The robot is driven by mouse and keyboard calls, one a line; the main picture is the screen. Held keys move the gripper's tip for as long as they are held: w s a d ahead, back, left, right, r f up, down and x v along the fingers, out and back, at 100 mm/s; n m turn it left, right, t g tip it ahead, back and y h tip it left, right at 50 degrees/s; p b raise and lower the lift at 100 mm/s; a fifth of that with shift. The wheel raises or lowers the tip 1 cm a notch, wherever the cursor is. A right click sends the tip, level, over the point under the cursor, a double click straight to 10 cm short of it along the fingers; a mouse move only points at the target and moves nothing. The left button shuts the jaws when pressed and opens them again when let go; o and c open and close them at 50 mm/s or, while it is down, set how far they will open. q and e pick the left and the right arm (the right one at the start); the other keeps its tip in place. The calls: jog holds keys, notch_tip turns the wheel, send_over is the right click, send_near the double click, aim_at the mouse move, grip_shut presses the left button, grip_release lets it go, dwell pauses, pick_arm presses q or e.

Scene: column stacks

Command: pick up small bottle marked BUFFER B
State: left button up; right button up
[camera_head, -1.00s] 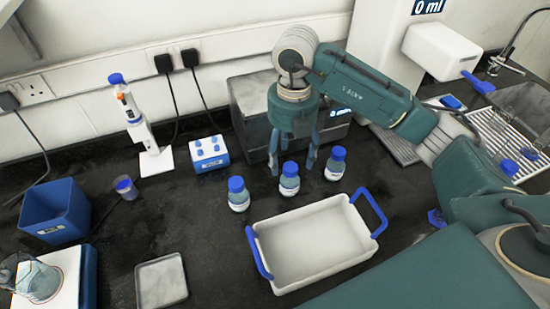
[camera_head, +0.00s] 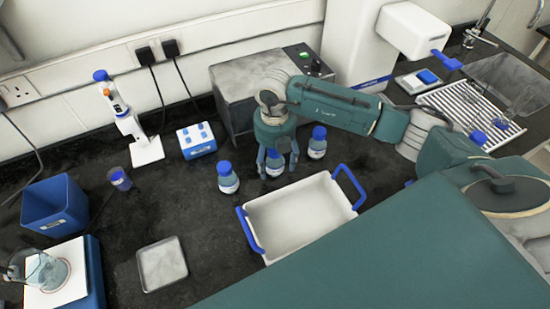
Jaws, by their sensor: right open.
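Three small bottles with blue caps stand upright in a row on the dark bench: a left one (camera_head: 228,183), a middle one (camera_head: 273,168) and a right one (camera_head: 317,148). Their labels are too small to read, so I cannot tell which is BUFFER B. My right gripper (camera_head: 277,163) is low and open, pointing down, with its fingers on either side of the middle bottle as seen from here. The gripper partly hides that bottle's cap. I cannot tell whether the fingers touch it. My left gripper is not in view.
A white tray with blue handles (camera_head: 262,246) sits just in front of the bottles. A grey metal box (camera_head: 228,97) stands close behind my right gripper.

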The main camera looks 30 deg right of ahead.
jog(key=shift+w+f, duration=0.15)
jog(key=shift+c, duration=0.8)
jog(key=c, duration=1.4)
